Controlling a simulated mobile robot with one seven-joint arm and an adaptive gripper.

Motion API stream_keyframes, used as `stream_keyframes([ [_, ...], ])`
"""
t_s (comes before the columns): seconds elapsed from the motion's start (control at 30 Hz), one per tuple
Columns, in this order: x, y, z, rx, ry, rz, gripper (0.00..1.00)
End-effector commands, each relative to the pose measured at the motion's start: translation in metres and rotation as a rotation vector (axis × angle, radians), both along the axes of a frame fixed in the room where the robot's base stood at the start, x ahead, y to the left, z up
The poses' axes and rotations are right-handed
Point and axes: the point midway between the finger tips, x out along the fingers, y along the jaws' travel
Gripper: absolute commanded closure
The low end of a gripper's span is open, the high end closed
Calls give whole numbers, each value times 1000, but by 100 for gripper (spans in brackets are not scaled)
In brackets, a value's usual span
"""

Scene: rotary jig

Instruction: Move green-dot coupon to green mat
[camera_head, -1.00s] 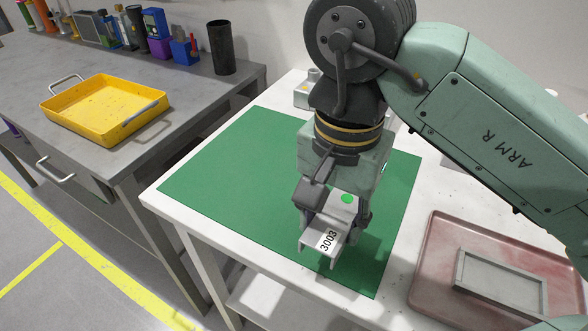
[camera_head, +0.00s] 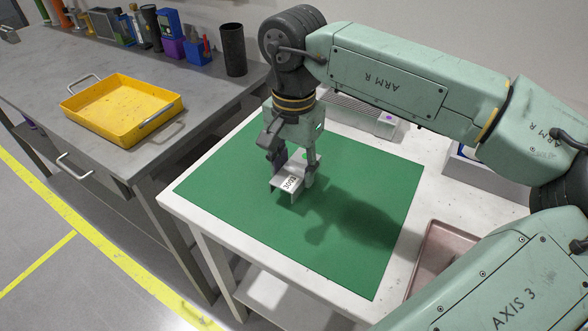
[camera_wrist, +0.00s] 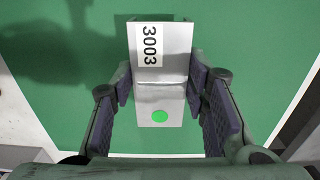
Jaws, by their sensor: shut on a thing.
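The coupon is a bent grey metal piece (camera_wrist: 163,72) with a white label reading 3003 and a green dot on its other face. My gripper (camera_wrist: 161,103) is shut on it, with a dark finger pad on each side. In the head view, my gripper (camera_head: 292,170) holds the coupon (camera_head: 287,186) over the middle-left part of the green mat (camera_head: 350,180). A shadow lies on the mat to the right of it. I cannot tell for sure whether the coupon touches the mat.
The mat lies on a white table (camera_head: 185,212). A pink-red tray (camera_head: 440,248) is at the table's right, partly hidden by my arm. A grey ridged fixture (camera_head: 360,113) stands behind the mat. A yellow tray (camera_head: 120,112) rests on the grey bench at left.

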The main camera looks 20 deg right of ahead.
Motion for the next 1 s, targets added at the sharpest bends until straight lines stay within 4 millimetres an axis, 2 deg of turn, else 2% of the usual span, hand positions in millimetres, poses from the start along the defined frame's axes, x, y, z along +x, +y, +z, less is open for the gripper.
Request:
stream_keyframes([
  [0.2,0,0,-20,0,-2,-1,92],
  [0.57,0,0,-26,0,-2,-1,92],
  [0.6,0,0,-24,0,-2,-1,56],
  [0.87,0,0,-24,0,-2,-1,39],
  [1.0,0,0,-24,0,-2,-1,39],
])
